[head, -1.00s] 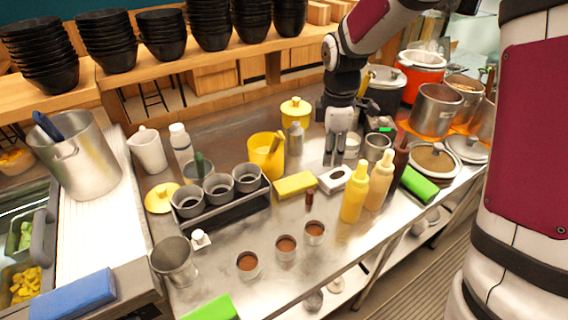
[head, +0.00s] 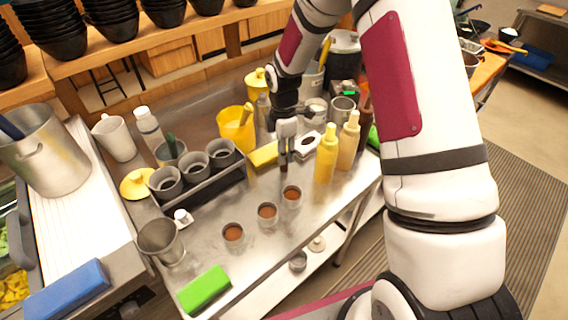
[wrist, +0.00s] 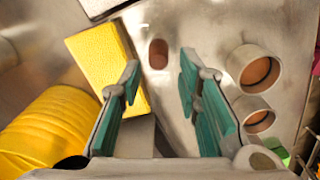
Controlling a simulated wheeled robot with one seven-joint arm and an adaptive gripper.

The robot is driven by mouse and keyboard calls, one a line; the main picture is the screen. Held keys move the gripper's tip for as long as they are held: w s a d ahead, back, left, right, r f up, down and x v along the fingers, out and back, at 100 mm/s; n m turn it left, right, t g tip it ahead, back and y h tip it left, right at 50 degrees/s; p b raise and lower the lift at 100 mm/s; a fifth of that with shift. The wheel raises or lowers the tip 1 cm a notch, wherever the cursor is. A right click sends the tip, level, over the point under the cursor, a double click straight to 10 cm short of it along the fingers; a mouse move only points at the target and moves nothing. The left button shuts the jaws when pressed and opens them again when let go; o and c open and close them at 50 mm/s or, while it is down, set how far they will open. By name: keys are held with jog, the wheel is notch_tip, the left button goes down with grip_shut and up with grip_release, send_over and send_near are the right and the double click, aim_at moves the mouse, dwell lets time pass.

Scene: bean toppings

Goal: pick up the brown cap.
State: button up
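The small brown cap (wrist: 158,54) stands alone on the metal counter, ahead of the gap between my fingertips in the wrist view.
A yellow sponge (head: 263,154) lies just left of the cap. Yellow bottles (head: 327,157) stand to the right. A dark rack of grey cups (head: 205,190) is at left.

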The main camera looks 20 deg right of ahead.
jog(key=shift+f+p, duration=0.55)
jog(key=shift+f, duration=2)
jog(key=c, duration=0.5)
